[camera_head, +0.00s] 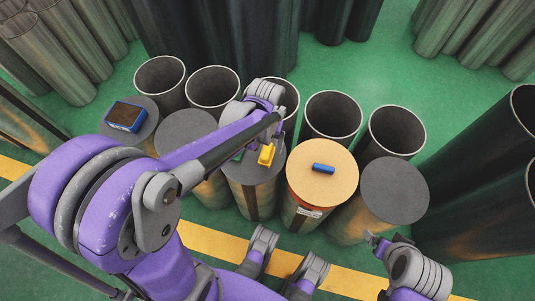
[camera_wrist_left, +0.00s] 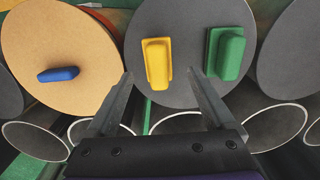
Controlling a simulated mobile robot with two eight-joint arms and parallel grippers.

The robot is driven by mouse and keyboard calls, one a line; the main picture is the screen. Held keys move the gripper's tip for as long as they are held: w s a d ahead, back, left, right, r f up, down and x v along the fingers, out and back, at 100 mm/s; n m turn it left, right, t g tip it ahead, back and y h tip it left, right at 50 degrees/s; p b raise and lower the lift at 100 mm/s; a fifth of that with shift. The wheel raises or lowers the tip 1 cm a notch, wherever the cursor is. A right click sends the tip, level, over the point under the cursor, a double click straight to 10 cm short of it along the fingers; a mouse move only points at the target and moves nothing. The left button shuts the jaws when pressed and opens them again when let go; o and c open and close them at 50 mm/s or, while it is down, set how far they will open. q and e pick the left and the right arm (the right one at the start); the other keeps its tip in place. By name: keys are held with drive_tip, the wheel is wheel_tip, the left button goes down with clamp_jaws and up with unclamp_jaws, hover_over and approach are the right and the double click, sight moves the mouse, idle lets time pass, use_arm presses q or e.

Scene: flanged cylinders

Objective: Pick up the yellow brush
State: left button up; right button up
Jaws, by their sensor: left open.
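The yellow brush (camera_head: 266,155) lies on the dark grey top of a flanged cylinder (camera_head: 250,174). In the left wrist view the yellow brush (camera_wrist_left: 157,63) appears upright in the picture, beside a green brush (camera_wrist_left: 228,53) on the same grey top. My left gripper (camera_wrist_left: 159,78) is open and empty. Its two fingertips show on either side of the yellow brush's lower end, and I cannot tell how far above it they are. In the head view my left wrist partly covers this area. My right wrist shows at the lower right; its jaws are not clear.
A blue brush (camera_head: 323,168) lies on the tan cylinder top (camera_head: 310,185) to the right. A blue box-like thing (camera_head: 126,116) sits on the far-left grey top. Open tubes (camera_head: 332,115) stand in a row behind. A yellow stripe (camera_head: 213,243) crosses the green floor in front.

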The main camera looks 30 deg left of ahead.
sight(267, 150)
use_arm(q)
wheel_tip(267, 150, down, 5)
drive_tip(key=shift+s+d+r+b, duration=0.15)
drive_tip(key=shift+r+b, duration=0.05)
drive_tip(key=shift+b, duration=0.45)
clamp_jaws()
